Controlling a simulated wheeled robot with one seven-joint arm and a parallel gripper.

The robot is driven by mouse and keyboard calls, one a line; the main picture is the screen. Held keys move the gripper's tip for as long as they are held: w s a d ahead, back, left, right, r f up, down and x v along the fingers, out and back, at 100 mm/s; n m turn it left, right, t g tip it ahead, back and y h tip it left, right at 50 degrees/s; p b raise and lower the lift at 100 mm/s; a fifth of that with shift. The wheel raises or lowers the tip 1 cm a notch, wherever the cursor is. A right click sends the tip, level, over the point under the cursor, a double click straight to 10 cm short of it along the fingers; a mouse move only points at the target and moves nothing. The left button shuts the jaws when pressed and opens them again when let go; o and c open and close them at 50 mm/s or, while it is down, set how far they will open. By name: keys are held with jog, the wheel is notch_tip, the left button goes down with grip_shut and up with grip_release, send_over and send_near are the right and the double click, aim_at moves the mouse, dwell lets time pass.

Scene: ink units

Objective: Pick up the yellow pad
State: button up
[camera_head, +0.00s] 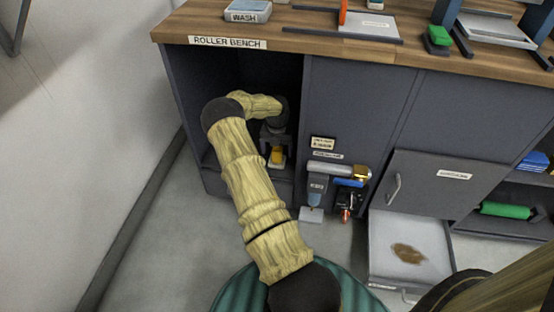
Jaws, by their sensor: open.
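The yellow pad (277,156) is small in the view, low inside the dark open bay at the left of the roller bench. My gripper (275,146) reaches into this bay and is just above the pad, close to it. My gripper is open, with its dark body pointing down. Its fingertips are small and shadowed, so I cannot tell whether they touch the pad or stand around it. A pale surface shows just under the pad.
The roller bench (228,43) has a wooden top with trays and tools. Right of the bay, a blue-and-brass valve (350,172) sticks out from the front. A drawer (383,273) with a brown stain stands open. Grey floor (160,240) is clear at left.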

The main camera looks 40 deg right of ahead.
aim_at(277, 156)
notch_tip(277, 156, down, 4)
jog(key=shift+s+f+b, duration=0.1)
jog(key=shift+b, duration=0.95)
jog(key=c, duration=1.1)
notch_tip(277, 156, up, 10)
jog(key=p, duration=0.5)
